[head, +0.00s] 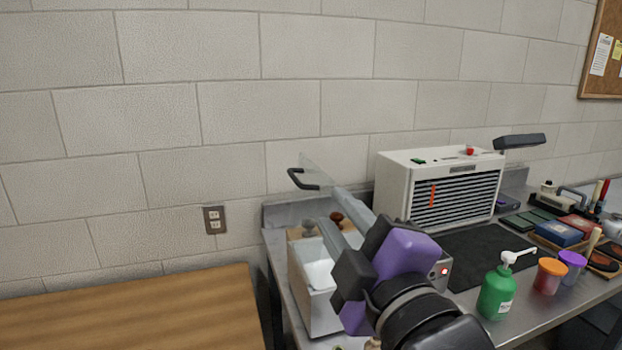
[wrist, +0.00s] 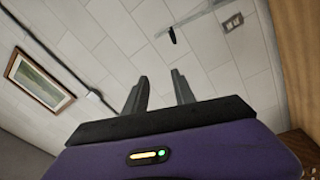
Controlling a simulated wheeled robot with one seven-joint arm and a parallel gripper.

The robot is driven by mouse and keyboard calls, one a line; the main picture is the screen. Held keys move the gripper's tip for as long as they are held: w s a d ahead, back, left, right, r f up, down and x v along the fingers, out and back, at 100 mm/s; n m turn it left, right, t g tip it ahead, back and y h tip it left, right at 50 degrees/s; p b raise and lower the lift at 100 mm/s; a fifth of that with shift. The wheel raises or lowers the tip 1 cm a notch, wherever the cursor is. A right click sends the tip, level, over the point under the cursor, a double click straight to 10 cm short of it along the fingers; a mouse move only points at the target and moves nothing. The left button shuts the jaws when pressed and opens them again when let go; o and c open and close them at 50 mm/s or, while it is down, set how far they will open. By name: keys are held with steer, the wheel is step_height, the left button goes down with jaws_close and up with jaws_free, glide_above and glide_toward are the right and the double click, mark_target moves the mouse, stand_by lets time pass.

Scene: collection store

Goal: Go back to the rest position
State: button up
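My gripper (head: 327,205), purple and black with two grey fingers, is above the workbench in the head view, in front of a white and steel tank. Its fingers point up and away towards the wall. In the wrist view the fingers (wrist: 159,76) stand apart with nothing between them, so it is open and empty. The gripper and arm hide part of the tank and bench.
The open tank (head: 318,276) has a raised clear lid with a black handle (head: 302,180). A white slatted cabinet (head: 393,190), a green pump bottle (head: 496,296) and several jars stand to the right. A wooden tabletop (head: 130,310) at left is clear.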

steer(key=s+d+f+m+t+h, duration=0.1)
steer(key=s+d+f+m+h, duration=0.1)
steer(key=s+d+f+m, duration=0.45)
steer(key=s+d+f+m+t+h, duration=0.2)
steer(key=s+d+f+m+h, duration=0.15)
steer(key=s+f+m, duration=0.4)
steer(key=s+d+f+m+g, duration=0.1)
steer(key=s+d+f+g, duration=0.2)
steer(key=s+f, duration=0.6)
steer(key=s+d+f+m+g, duration=0.2)
steer(key=s+d+f+g, duration=0.1)
steer(key=s+f, duration=0.7)
steer(key=s+h, duration=0.1)
steer(key=s, duration=0.2)
steer(key=shift+s+d+g, duration=0.15)
steer(key=shift+d+g, duration=0.1)
steer(key=shift+g, duration=0.05)
